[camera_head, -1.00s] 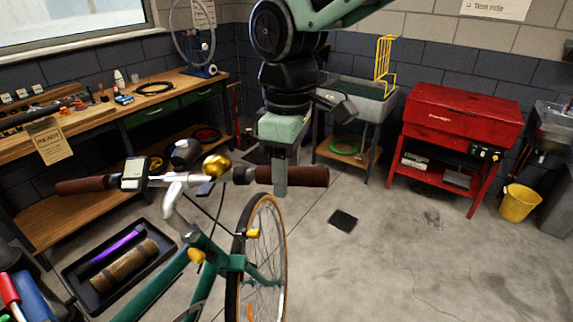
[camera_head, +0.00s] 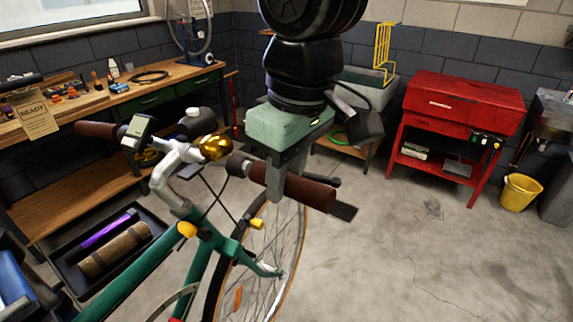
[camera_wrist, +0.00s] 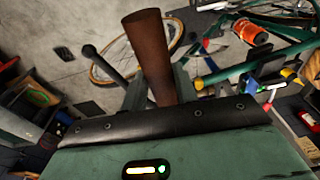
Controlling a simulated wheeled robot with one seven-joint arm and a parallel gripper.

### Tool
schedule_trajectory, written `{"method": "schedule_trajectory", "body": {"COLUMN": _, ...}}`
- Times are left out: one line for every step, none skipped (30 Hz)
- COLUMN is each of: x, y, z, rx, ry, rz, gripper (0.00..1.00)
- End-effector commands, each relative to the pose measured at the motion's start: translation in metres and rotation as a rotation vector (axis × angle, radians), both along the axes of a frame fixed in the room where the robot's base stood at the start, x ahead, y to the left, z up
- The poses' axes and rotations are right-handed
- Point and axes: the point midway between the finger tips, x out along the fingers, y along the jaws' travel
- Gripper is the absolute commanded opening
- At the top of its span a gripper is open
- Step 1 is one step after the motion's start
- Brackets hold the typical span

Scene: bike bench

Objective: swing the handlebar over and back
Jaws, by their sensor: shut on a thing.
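The handlebar (camera_head: 175,154) is silver with brown grips, on a green bicycle (camera_head: 145,265). It carries a small display and a gold bell (camera_head: 214,147). My gripper (camera_head: 277,178) is shut on the right brown grip (camera_head: 310,192), with a finger on its near side. In the wrist view the grip (camera_wrist: 148,50) stands up between the fingers. The bar slants, its left grip (camera_head: 95,129) farther from me and its right grip nearer. The front wheel (camera_head: 262,262) is turned with it. Part of the right grip is hidden behind the finger.
A wooden workbench (camera_head: 75,118) with small items runs along the left wall. A black tray (camera_head: 60,240) with a purple tube and a brown roll lies lower left. A red cabinet (camera_head: 460,105) and yellow bucket (camera_head: 520,192) stand at right. The floor (camera_head: 420,265) between is clear.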

Motion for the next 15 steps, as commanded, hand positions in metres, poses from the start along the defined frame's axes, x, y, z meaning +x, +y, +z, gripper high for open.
{"method": "schedule_trajectory", "body": {"x": -0.01, "y": 0.003, "z": -0.009, "rx": 0.013, "ry": -0.01, "rz": -0.029, "gripper": 0.0}}
{"method": "schedule_trajectory", "body": {"x": -0.014, "y": 0.005, "z": -0.009, "rx": 0.018, "ry": -0.014, "rz": -0.048, "gripper": 0.0}}
{"method": "schedule_trajectory", "body": {"x": -0.018, "y": 0.006, "z": -0.01, "rx": 0.024, "ry": -0.018, "rz": -0.07, "gripper": 0.0}}
{"method": "schedule_trajectory", "body": {"x": -0.021, "y": 0.007, "z": -0.01, "rx": 0.028, "ry": -0.021, "rz": -0.083, "gripper": 0.0}}
{"method": "schedule_trajectory", "body": {"x": -0.023, "y": 0.008, "z": -0.01, "rx": 0.032, "ry": -0.024, "rz": -0.094, "gripper": 0.0}}
{"method": "schedule_trajectory", "body": {"x": -0.025, "y": 0.008, "z": -0.011, "rx": 0.035, "ry": -0.025, "rz": -0.107, "gripper": 0.0}}
{"method": "schedule_trajectory", "body": {"x": -0.027, "y": 0.009, "z": -0.011, "rx": 0.037, "ry": -0.026, "rz": -0.113, "gripper": 0.0}}
{"method": "schedule_trajectory", "body": {"x": -0.027, "y": 0.009, "z": -0.01, "rx": 0.038, "ry": -0.027, "rz": -0.118, "gripper": 0.0}}
{"method": "schedule_trajectory", "body": {"x": -0.028, "y": 0.009, "z": -0.01, "rx": 0.039, "ry": -0.028, "rz": -0.122, "gripper": 0.0}}
{"method": "schedule_trajectory", "body": {"x": -0.028, "y": 0.009, "z": -0.01, "rx": 0.039, "ry": -0.027, "rz": -0.124, "gripper": 0.0}}
{"method": "schedule_trajectory", "body": {"x": -0.028, "y": 0.009, "z": -0.009, "rx": 0.039, "ry": -0.027, "rz": -0.124, "gripper": 0.0}}
{"method": "schedule_trajectory", "body": {"x": -0.028, "y": 0.009, "z": -0.009, "rx": 0.039, "ry": -0.027, "rz": -0.124, "gripper": 0.0}}
{"method": "schedule_trajectory", "body": {"x": -0.028, "y": 0.009, "z": -0.009, "rx": 0.039, "ry": -0.027, "rz": -0.124, "gripper": 0.0}}
{"method": "schedule_trajectory", "body": {"x": -0.028, "y": 0.009, "z": -0.009, "rx": 0.039, "ry": -0.027, "rz": -0.124, "gripper": 0.0}}
{"method": "schedule_trajectory", "body": {"x": -0.028, "y": 0.009, "z": -0.009, "rx": 0.039, "ry": -0.027, "rz": -0.123, "gripper": 0.0}}
